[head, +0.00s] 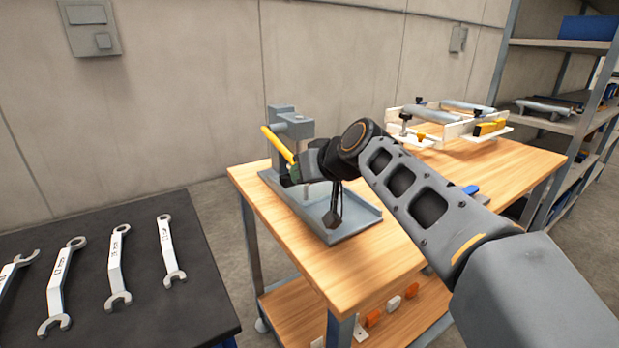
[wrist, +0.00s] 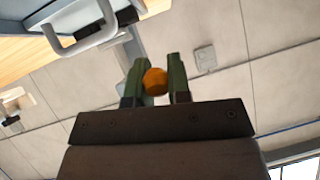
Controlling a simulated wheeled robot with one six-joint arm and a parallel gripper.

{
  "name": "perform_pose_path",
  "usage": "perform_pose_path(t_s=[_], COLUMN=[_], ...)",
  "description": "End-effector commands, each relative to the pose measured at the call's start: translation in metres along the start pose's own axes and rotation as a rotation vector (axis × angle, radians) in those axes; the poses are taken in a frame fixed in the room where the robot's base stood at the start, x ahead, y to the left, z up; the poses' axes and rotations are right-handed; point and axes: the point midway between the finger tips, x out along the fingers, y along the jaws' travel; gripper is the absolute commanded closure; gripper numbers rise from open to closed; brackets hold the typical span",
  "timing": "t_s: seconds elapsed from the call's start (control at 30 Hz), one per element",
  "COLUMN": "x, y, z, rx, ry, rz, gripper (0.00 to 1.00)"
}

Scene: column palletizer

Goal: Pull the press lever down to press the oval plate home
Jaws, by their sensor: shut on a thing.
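The grey press (head: 290,122) stands on a grey tray-like base (head: 352,228) on the wooden workbench. Its yellow lever (head: 276,143) slants from upper left down toward my gripper (head: 294,175). In the wrist view my gripper (wrist: 155,82) has its two green fingers shut on the orange-yellow end of the lever (wrist: 156,84). My arm comes in from the lower right and hides part of the press. I cannot make out the oval plate.
A white fixture frame (head: 455,125) with clamps stands at the back of the workbench (head: 300,262). A dark table (head: 170,235) at left holds several wrenches (head: 118,265). Metal shelves (head: 560,45) stand at right. The wall is behind the bench.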

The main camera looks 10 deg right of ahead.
Motion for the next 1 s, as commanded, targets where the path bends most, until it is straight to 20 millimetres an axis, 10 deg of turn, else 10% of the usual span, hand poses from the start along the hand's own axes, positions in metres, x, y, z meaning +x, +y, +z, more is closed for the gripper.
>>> perform_pose_path(t_s=[0.33, 0.37, 0.6, 1.0], x=[0.003, 0.003, 0.002, -0.015], y=[0.0, 0.0, 0.001, 0.002], z=[0.004, 0.004, 0.003, 0.0], rx=[-0.002, -0.002, -0.001, 0.0], ry=[-0.01, -0.01, -0.006, -0.002], rz=[-0.003, -0.003, -0.001, 0.002], gripper=[1.0, 0.79, 0.57, 0.57])
